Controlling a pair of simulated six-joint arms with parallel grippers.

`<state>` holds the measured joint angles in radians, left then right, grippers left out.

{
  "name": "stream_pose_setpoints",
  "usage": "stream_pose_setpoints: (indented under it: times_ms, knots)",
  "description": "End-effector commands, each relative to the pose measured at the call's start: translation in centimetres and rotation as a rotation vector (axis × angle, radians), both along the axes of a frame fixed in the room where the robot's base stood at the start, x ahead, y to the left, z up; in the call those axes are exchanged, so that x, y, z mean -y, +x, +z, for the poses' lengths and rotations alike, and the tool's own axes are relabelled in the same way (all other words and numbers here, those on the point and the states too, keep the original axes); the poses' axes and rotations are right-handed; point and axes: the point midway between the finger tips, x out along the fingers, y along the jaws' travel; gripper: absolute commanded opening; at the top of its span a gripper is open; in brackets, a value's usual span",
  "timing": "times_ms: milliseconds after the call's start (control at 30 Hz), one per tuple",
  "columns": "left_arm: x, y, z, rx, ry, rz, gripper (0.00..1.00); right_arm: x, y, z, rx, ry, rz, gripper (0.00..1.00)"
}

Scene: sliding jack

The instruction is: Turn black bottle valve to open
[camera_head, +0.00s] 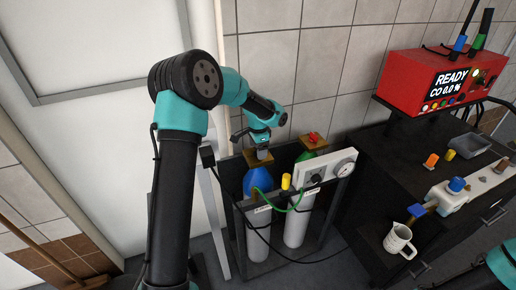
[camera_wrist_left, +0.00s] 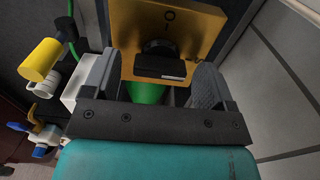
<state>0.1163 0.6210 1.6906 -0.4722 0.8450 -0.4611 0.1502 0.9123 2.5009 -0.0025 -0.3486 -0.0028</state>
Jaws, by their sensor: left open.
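My left gripper (camera_head: 262,150) is over the brass plate (camera_head: 256,158) on top of the blue-shouldered bottle (camera_head: 257,181). In the left wrist view, my open left gripper (camera_wrist_left: 153,75) has its two grey fingers on either side of the black valve (camera_wrist_left: 160,64), with gaps showing. The valve sits in front of a brass plate (camera_wrist_left: 205,28) with a circle mark and a short line. A green surface (camera_wrist_left: 150,92) shows below the valve. The valve is hidden behind my gripper in the head view. My right gripper is out of view.
A second bottle with a red valve (camera_head: 313,137) stands beside it in the dark rack. A white panel with a gauge (camera_head: 345,169), a yellow knob (camera_head: 286,182) and a green hose (camera_head: 270,200) are close by.

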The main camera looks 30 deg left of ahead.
Motion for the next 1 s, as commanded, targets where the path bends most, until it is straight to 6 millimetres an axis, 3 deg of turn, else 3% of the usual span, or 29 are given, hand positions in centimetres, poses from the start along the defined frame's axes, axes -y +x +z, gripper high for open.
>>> stream_pose_setpoints:
  times_ms: [200, 700, 1000]
  knots:
    - [-0.01, 0.00, 0.02, 0.000, 0.000, 0.000, 0.77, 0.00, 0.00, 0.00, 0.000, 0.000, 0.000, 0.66]
    - [-0.01, 0.00, 0.05, 0.000, 0.000, 0.000, 0.29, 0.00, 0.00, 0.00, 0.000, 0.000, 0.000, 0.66]
    - [-0.01, 0.00, 0.05, 0.000, 0.000, 0.024, 0.29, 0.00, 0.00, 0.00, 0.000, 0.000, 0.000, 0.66]
